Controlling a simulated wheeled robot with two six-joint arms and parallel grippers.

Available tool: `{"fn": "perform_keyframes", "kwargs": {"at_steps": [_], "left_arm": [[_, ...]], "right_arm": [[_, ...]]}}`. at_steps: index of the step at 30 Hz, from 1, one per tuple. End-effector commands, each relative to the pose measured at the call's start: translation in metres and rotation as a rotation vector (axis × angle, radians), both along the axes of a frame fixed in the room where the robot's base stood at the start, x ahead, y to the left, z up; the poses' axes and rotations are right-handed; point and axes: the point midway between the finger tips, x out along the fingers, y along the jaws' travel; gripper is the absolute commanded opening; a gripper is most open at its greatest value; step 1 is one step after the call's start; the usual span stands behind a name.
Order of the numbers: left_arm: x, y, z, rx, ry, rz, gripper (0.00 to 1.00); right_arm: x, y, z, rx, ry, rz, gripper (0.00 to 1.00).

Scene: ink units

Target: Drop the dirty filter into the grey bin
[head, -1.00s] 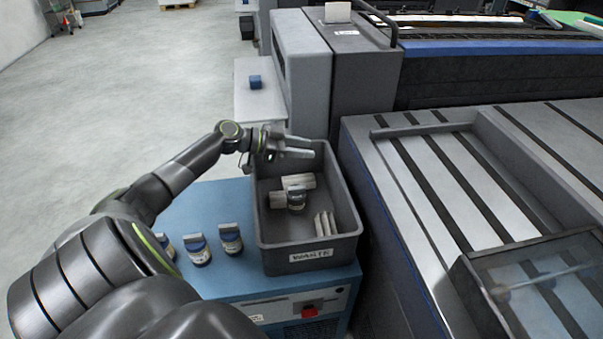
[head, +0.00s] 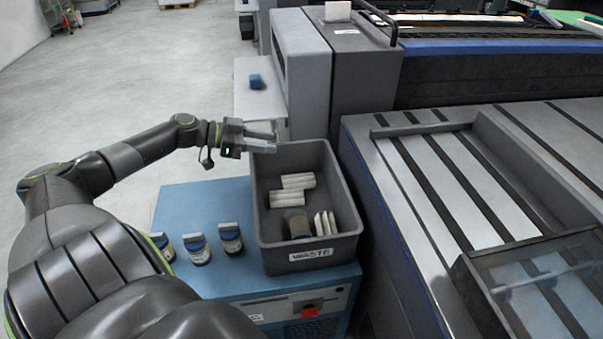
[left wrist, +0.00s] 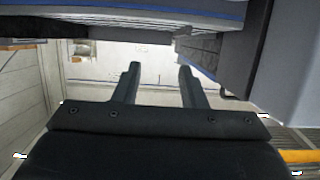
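The grey bin (head: 353,222), labelled WASTE, stands on a blue cabinet. A dark, brownish cylinder, which looks like the dirty filter (head: 296,222), lies inside near the front, beside some white pieces. My left gripper (head: 275,142) is above the bin's back left corner, apart from the filter. Its fingers are spread with nothing between them, as the left wrist view (left wrist: 158,75) also shows. My right gripper is in neither view.
Several white rolls (head: 293,190) lie in the bin. A large grey machine (head: 400,215) borders the bin on the right. A small blue object (head: 256,81) sits on a pale ledge.

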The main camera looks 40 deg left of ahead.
Motion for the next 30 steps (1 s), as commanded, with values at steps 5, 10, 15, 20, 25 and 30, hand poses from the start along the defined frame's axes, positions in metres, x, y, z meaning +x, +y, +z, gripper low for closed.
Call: {"fn": "perform_keyframes", "kwargs": {"at_steps": [5, 10, 15, 20, 25, 30], "left_arm": [[-0.024, 0.019, 0.012, 0.002, 0.008, 0.002, 0.38], [-0.042, 0.034, 0.021, 0.0, 0.004, 0.002, 0.38], [-0.052, 0.042, 0.023, -0.001, 0.002, 0.002, 0.38], [-0.055, 0.045, 0.023, -0.001, 0.0, 0.001, 0.38], [-0.055, 0.045, 0.023, 0.0, -0.001, 0.001, 0.38], [-0.055, 0.045, 0.022, 0.0, -0.001, 0.001, 0.38]], "right_arm": [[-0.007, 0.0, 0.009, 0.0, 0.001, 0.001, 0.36], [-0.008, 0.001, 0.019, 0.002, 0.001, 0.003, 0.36], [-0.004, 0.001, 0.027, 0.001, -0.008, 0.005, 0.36], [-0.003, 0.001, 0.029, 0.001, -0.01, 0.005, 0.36], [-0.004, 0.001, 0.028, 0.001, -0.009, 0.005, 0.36], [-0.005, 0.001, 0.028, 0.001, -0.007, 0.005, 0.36]]}}
